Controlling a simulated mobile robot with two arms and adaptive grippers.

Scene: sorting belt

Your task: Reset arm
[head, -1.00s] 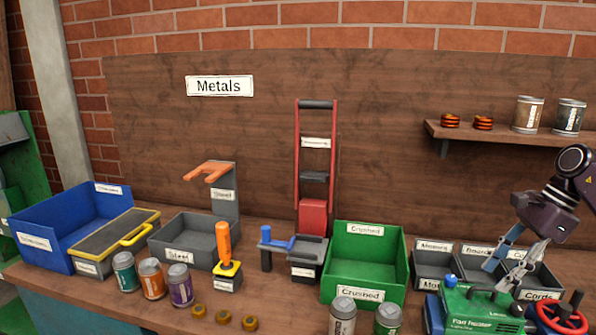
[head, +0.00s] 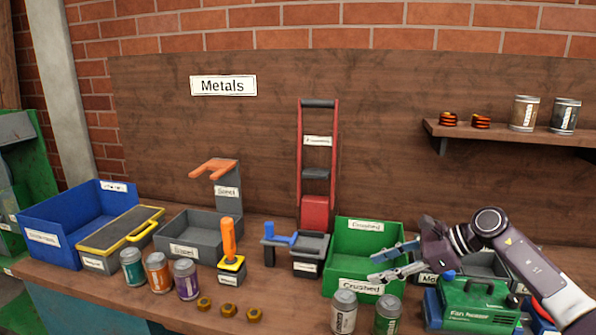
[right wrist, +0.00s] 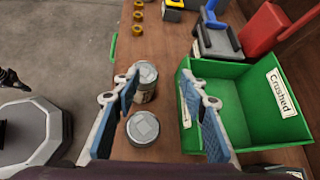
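My right gripper (head: 377,267) is in front of the right part of the green "Crushed" bin (head: 346,250) in the head view, its fingers pointing left. In the right wrist view my right gripper (right wrist: 168,88) has its two blue-padded fingers spread wide with nothing held between them. One finger overlaps the green bin (right wrist: 235,143) there, and two grey-lidded cans (right wrist: 143,128) show below the gap. My left gripper does not show clearly in either view.
On the bench stand a blue bin (head: 42,238), a grey "Steel" bin (head: 183,249), an orange-handled tool (head: 229,240), a red-framed press (head: 316,210) and a green fan heater (head: 475,302). Several cans and brass nuts (head: 228,309) line the front edge. A shelf (head: 500,133) is above right.

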